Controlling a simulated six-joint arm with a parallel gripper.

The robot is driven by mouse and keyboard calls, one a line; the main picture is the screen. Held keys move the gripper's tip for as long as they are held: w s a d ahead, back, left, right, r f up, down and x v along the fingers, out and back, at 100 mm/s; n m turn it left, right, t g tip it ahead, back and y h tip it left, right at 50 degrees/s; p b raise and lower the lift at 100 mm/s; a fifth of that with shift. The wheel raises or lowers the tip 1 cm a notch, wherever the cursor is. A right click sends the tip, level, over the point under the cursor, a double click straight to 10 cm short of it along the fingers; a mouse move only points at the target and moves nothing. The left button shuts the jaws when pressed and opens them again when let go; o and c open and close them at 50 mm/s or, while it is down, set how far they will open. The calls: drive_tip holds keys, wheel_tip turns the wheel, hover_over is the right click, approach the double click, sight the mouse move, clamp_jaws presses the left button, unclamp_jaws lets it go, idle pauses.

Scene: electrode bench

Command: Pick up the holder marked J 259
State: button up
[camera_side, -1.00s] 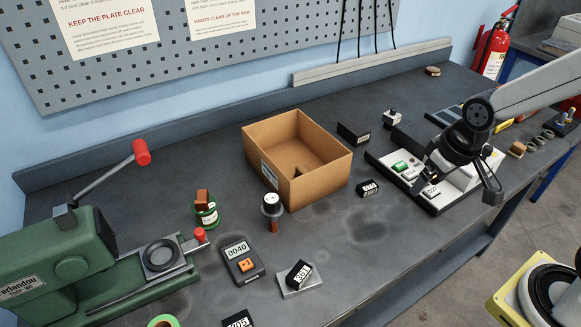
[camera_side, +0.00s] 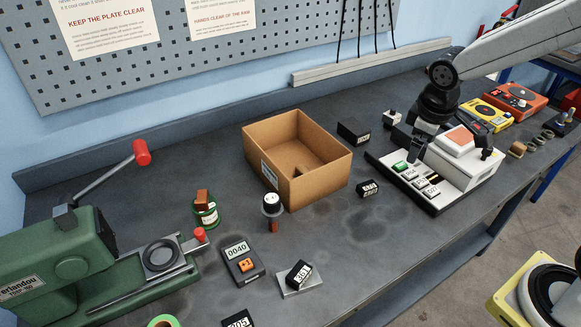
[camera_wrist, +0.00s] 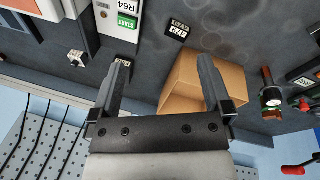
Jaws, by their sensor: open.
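Several black holders with white labels stand on the bench. In the side view one (camera_side: 353,132) is right of the cardboard box, one (camera_side: 368,189) is in front of it, one (camera_side: 299,275) rests on a small plate and one (camera_side: 238,319) is cut off at the bottom edge. I cannot read J 259 surely on any.
The open cardboard box (camera_side: 335,183) stands mid-bench. A green press (camera_side: 65,265) fills the left.

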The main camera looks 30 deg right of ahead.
drive_tip(key=w+d+n+h, duration=0.5)
drive_tip(key=w+d+n, duration=0.35)
drive_tip(key=w, duration=0.55)
drive_tip(key=n+h, duration=0.7)
hover_over(390, 115)
drive_tip(key=a, duration=0.6)
drive_tip(key=f, duration=1.2)
drive_tip(key=shift+s+d+f, duration=0.15)
drive_tip(key=shift+s+f, duration=0.2)
drive_tip(key=shift+f, duration=0.45)
drive_tip(key=shift+d, duration=0.1)
drive_tip(key=shift+x, duration=1.2)
drive_tip(key=shift+d+f, duration=0.15)
